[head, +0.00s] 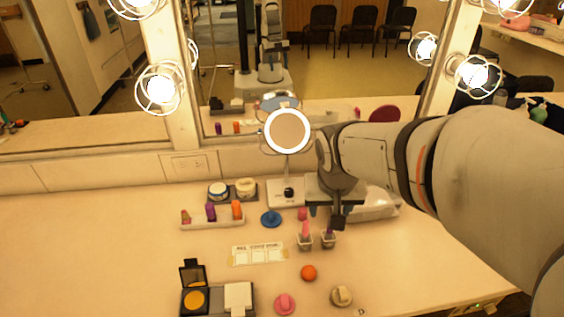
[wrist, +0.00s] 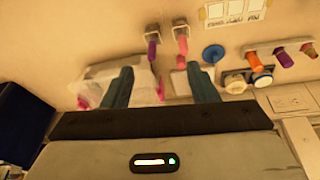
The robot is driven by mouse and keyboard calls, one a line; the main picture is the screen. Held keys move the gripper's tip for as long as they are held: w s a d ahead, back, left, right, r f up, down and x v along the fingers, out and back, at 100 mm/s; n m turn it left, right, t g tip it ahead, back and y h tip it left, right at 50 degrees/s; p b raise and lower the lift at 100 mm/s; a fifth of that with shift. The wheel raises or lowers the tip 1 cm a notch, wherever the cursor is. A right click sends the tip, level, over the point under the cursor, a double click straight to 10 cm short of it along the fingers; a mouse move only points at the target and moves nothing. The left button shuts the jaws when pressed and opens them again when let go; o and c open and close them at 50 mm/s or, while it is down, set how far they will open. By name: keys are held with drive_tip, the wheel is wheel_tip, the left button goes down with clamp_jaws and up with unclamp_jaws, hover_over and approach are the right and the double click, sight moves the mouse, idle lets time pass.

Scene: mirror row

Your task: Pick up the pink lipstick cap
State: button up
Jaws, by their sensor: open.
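The pink lipstick cap (head: 303,214) is a small pink piece standing behind two small cups in the head view. In the wrist view the cap (wrist: 181,62) shows just beyond the fingertips, close to the pink lipstick. The pink lipstick (head: 306,229) stands in the left cup (head: 305,243). A purple lipstick (head: 328,232) stands in the right cup (head: 328,242). My gripper (head: 325,212) is open and empty above the counter, beside the cap. In the wrist view my gripper (wrist: 162,82) has its fingers wide apart, with nothing between them in contact.
A round lit mirror (head: 287,130) stands behind on a white base. A clear bag-like item (head: 378,207) lies under the arm. A blue disc (head: 271,219) and a lipstick tray (head: 212,222) are left.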

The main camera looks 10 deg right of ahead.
sight(303, 210)
drive_tip(key=w+f+m+b, duration=0.1)
drive_tip(key=w+f, duration=0.5)
drive_tip(key=f, duration=0.1)
drive_tip(key=w+f+m+b, duration=0.1)
drive_tip(key=w+f+b, duration=0.1)
drive_tip(key=w+f, duration=0.5)
drive_tip(key=w+a+f+b, duration=0.1)
drive_tip(key=w+f+b, duration=0.1)
drive_tip(key=w+f, duration=0.5)
drive_tip(key=shift+f+m+t+h, duration=0.4)
drive_tip(key=shift+f, duration=0.4)
drive_tip(key=c, duration=1)
